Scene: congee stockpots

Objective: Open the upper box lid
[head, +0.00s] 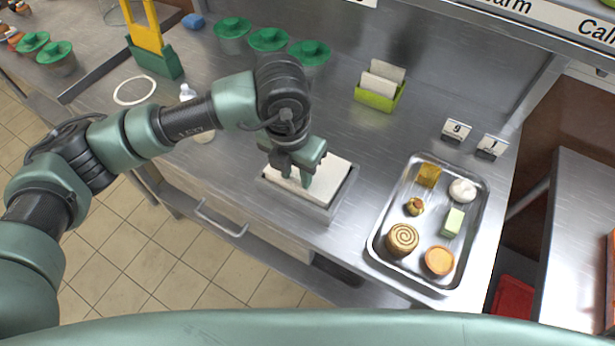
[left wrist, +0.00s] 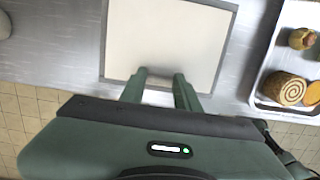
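A low grey box (head: 308,207) sits near the front edge of the steel counter, with a flat white surface (head: 337,172) inside its grey rim. In the left wrist view the white surface (left wrist: 170,40) fills the middle, framed by a thin grey border. I cannot tell whether this surface is a lid or the contents. My left gripper (head: 296,174) is over the box, pointing down. Its two green fingers (left wrist: 165,85) are apart with nothing between them, over the near border. I cannot tell whether they touch it. My right gripper is not in view.
A metal tray (head: 377,249) with several pastries is right of the box. A green holder with cards (head: 378,97) stands behind it. Several green-lidded containers (head: 268,41) are at the back. A small white bottle (head: 187,92) stands left. Counter between box and card holder is clear.

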